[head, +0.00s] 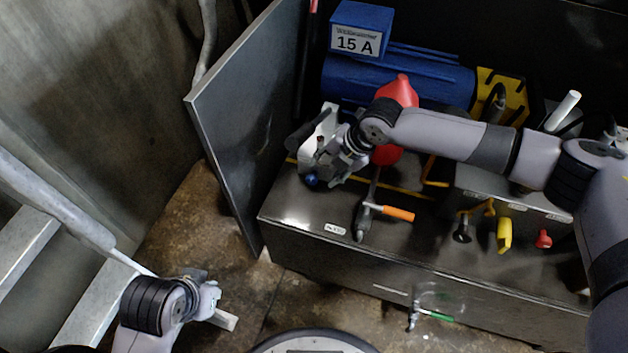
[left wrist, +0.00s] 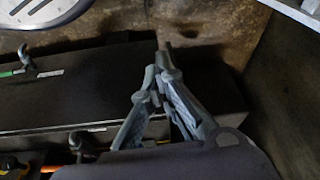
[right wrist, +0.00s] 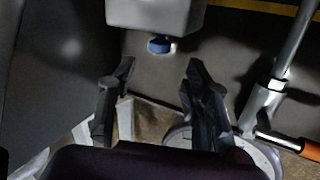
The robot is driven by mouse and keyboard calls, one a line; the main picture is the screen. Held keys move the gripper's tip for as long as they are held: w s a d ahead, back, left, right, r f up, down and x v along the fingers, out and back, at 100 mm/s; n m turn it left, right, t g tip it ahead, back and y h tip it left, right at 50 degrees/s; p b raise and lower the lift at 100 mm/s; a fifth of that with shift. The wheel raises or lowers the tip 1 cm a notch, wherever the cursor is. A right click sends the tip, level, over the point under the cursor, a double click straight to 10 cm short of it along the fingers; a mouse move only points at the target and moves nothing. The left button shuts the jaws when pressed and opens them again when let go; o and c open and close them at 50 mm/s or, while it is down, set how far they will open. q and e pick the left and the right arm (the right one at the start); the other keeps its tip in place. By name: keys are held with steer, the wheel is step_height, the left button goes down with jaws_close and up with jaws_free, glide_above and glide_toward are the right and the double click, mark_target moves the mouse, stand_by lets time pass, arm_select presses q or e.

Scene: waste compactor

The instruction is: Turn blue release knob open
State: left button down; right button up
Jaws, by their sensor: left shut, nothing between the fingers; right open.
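The blue release knob (head: 311,181) sits at the left end of the compactor's top, below a pale metal fitting. In the right wrist view the blue knob (right wrist: 159,45) shows under a light grey block, ahead of the fingers and roughly between them. My right gripper (head: 338,172) is at the fitting, just right of the knob; in its wrist view the gripper (right wrist: 160,80) is open with nothing between the fingers, apart from the knob. My left gripper (head: 222,308) is low at the left, away from the knob. In its wrist view the left gripper (left wrist: 162,50) has its fingertips together, empty.
An orange-handled lever (head: 397,213) stands right of the knob. A blue motor (head: 390,82) and a red part (head: 397,90) are behind my right arm. An open grey door panel (head: 245,110) borders the left. A green-handled valve (head: 434,315) is on the front face.

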mark_target(314, 180)
steer(key=b+x, duration=0.1)
steer(key=x, duration=0.4)
steer(key=shift+a+f, duration=0.1)
steer(key=shift+f, duration=0.2)
steer(key=shift+b+x, duration=0.3)
steer(key=shift+x, duration=0.45)
steer(key=shift+w+a+f, duration=0.15)
steer(key=shift+f, duration=0.1)
arm_select(q)
steer(key=w, duration=0.1)
steer(key=w+t, duration=0.1)
steer(key=w+d+f, duration=0.1)
steer(key=shift+w+f+t, duration=0.1)
steer(key=shift+w+t, duration=0.05)
steer(key=shift+t, duration=0.25)
arm_select(e)
jaws_close()
steer(key=shift+f, duration=0.1)
